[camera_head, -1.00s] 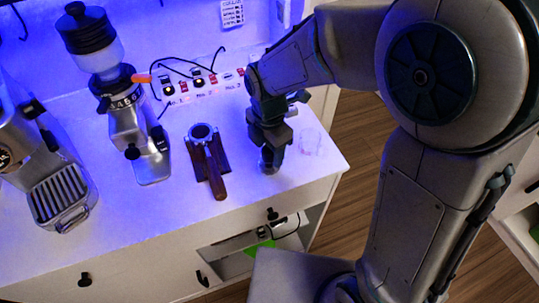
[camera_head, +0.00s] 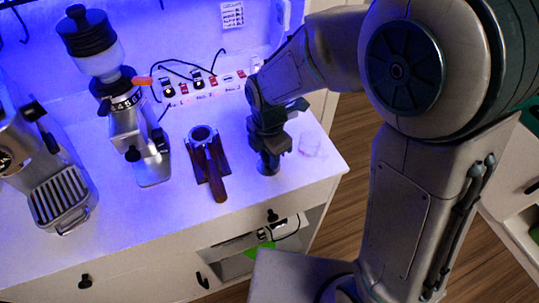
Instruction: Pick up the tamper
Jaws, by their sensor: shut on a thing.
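The tamper (camera_head: 268,168) shows only as a small dark metallic base below my gripper, on the right part of the white counter. Its upper part is hidden by the fingers. My gripper (camera_head: 269,152) points down and is shut on the tamper. The tamper is upright and at or just above the counter surface; I cannot tell whether it touches.
A portafilter (camera_head: 216,178) with a wooden handle rests on a dark stand left of my gripper. A grinder (camera_head: 139,138) and an espresso machine (camera_head: 48,178) stand further left. Switches (camera_head: 197,82) and cables are behind.

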